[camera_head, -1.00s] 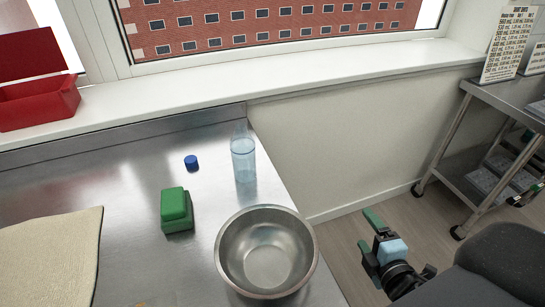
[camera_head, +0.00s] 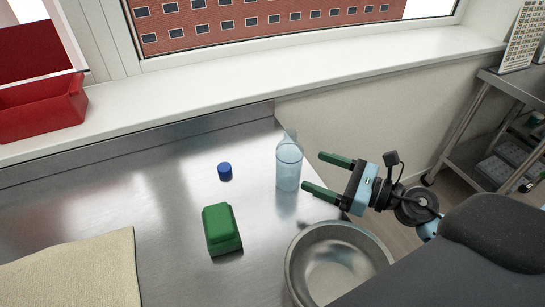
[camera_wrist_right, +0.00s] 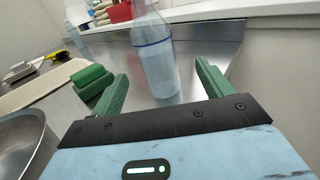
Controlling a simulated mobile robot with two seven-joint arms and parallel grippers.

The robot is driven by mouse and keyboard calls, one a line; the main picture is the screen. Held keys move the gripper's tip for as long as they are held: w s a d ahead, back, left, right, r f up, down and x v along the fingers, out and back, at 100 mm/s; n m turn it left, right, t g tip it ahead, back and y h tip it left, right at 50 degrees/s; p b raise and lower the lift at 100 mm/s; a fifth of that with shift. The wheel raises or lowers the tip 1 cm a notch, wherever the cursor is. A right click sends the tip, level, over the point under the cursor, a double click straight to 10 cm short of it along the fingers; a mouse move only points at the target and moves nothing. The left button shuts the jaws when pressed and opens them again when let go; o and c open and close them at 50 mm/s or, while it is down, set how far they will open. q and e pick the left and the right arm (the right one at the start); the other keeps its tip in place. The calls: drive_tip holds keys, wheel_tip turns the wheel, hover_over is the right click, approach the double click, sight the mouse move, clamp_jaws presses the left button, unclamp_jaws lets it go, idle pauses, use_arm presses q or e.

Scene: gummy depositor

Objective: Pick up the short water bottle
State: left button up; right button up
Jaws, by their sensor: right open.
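The short water bottle (camera_head: 288,166) is clear and pale blue and stands upright near the right edge of the steel table. It also shows in the right wrist view (camera_wrist_right: 157,62), just beyond and between the fingers. My right gripper (camera_head: 321,174) is open, with green fingers, close to the right of the bottle and pointing at it. In the right wrist view the open fingers (camera_wrist_right: 160,92) have nothing between their tips that I can see held. My left gripper is not in view.
A steel bowl (camera_head: 296,262) stands in front of the bottle, near my right arm. A green block-shaped object (camera_head: 221,228) and a blue cap (camera_head: 225,171) lie to the left. A beige cloth (camera_head: 75,275) lies farther left. The window sill (camera_head: 240,93) is behind.

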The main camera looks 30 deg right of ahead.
sight(301, 168)
drive_tip(key=shift+w+a, duration=0.1)
drive_tip(key=shift+w+a+r+p, duration=0.15)
drive_tip(key=shift+w+a+p, duration=0.1)
drive_tip(key=shift+w+p, duration=0.1)
drive_tip(key=shift+w+a, duration=0.3)
drive_tip(key=shift+w, duration=0.1)
drive_tip(key=shift+w+a, duration=0.15)
drive_tip(key=shift+w, duration=0.05)
drive_tip(key=shift+w+a, duration=0.15)
drive_tip(key=p+x, duration=0.2)
drive_tip(key=x, duration=0.2)
drive_tip(key=shift+a, duration=0.2)
drive_tip(key=shift+w+a+f, duration=0.15)
drive_tip(key=shift+w+f, duration=0.05)
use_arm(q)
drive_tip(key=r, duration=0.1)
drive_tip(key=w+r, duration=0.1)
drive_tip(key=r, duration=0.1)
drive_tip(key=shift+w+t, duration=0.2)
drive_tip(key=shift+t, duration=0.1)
use_arm(e)
drive_tip(key=shift+f, duration=0.1)
